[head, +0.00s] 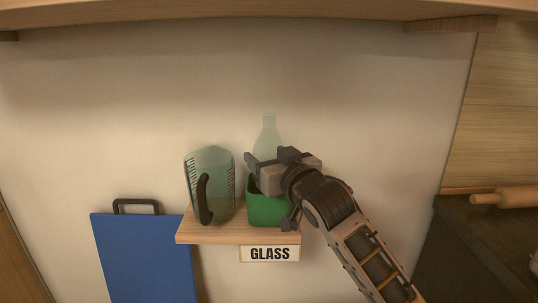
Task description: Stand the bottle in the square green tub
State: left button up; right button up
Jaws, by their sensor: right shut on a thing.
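A pale, see-through bottle (269,133) stands upright at the square green tub (267,211) on a small wooden shelf (215,236). The bottle's neck and shoulder show above my right gripper; its lower part is hidden by the gripper and tub, so I cannot tell whether its base touches the tub floor. My right gripper (264,165) comes in from the lower right and is shut on the bottle just above the tub's rim. My left gripper is not in view.
A glass measuring jug (212,180) with a dark handle stands left of the tub on the shelf. A GLASS label (270,254) hangs on the shelf front. A blue board (145,260) is below left, a rolling pin (510,198) far right. An upper shelf (250,12) runs overhead.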

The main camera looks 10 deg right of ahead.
jog(key=shift+f, duration=0.35)
dwell(0.5)
jog(key=o, duration=1.2)
jog(key=shift+o, duration=0.2)
jog(key=shift+f, duration=0.1)
jog(key=v, duration=1.6)
jog(key=shift+b, duration=0.4)
